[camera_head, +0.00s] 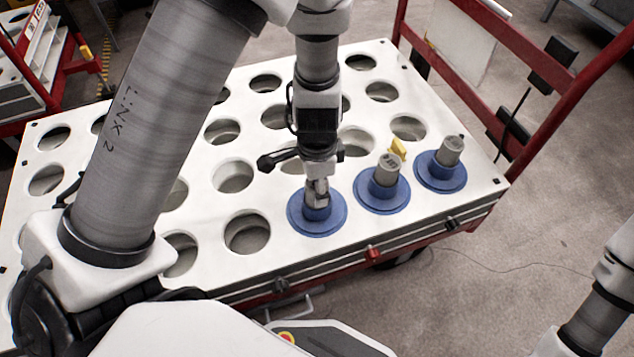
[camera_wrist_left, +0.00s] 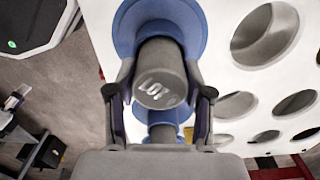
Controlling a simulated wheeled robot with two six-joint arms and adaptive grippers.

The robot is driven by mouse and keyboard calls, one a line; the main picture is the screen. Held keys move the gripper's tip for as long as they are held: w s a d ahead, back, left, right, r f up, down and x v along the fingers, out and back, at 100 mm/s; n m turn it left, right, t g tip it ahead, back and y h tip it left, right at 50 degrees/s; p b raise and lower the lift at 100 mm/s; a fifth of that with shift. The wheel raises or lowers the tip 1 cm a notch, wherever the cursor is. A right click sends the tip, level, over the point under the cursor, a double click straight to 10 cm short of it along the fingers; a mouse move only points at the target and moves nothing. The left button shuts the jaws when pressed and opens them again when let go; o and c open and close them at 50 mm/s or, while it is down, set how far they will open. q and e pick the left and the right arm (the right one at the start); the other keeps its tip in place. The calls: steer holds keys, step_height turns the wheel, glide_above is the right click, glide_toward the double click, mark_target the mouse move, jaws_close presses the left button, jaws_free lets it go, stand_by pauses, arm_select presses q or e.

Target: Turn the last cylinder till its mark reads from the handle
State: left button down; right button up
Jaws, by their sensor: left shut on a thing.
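My left gripper (camera_head: 317,190) points down over the leftmost of three blue-flanged cylinders, and its fingers are shut on that cylinder's grey top. The held cylinder (camera_head: 317,222) sits in the white cart top; its flange shows, but its mark is hidden there. The middle cylinder (camera_head: 386,171) and the right cylinder (camera_head: 450,151) stand upright in the same row. The red handle frame (camera_head: 580,82) rises at the cart's right end. My right gripper is out of view.
The white cart top (camera_head: 277,189) has several empty round holes. A small yellow piece (camera_head: 398,149) stands behind the middle cylinder. Another red cart (camera_head: 75,60) is at the far left. My right arm (camera_head: 600,310) shows at the lower right, over open floor.

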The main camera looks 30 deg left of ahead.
arm_select(q)
steer(key=shift+r+n+p, duration=0.15)
steer(key=shift+n+p, duration=0.3)
steer(key=shift+n, duration=1.05)
steer(key=shift+n+p, duration=0.3)
steer(key=shift+n, duration=1.2)
steer(key=shift+c, duration=1.8)
jaws_free()
